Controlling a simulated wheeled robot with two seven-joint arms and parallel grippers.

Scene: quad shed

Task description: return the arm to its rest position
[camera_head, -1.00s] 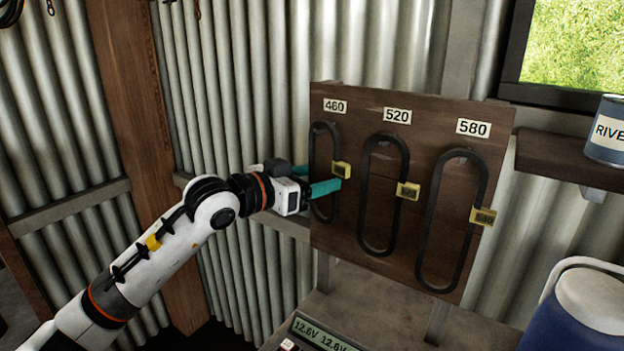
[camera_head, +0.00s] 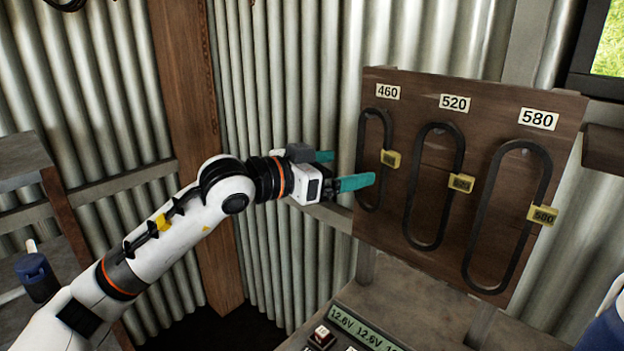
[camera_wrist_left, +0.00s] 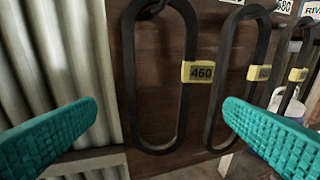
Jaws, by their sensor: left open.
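My left arm reaches in from the left in the head view. Its gripper (camera_head: 345,170) has teal fingers, is open and empty, and is beside the left edge of a brown board (camera_head: 400,255). In the left wrist view, the two teal fingers (camera_wrist_left: 160,130) are spread wide, with the 460 belt (camera_wrist_left: 133,70) between them in the picture. That black belt hangs on the board with a yellow 460 tag (camera_wrist_left: 198,72). No contact between the fingers and the belt is visible. My right gripper is not in view.
The board also holds the 520 belt (camera_head: 411,200) and the 580 belt (camera_head: 480,225). Below it is a bench with a display reading 12.6V (camera_head: 365,330). A wooden post (camera_head: 190,120) and corrugated wall (camera_head: 285,80) stand behind the arm. A dark blue container (camera_head: 37,278) is at left.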

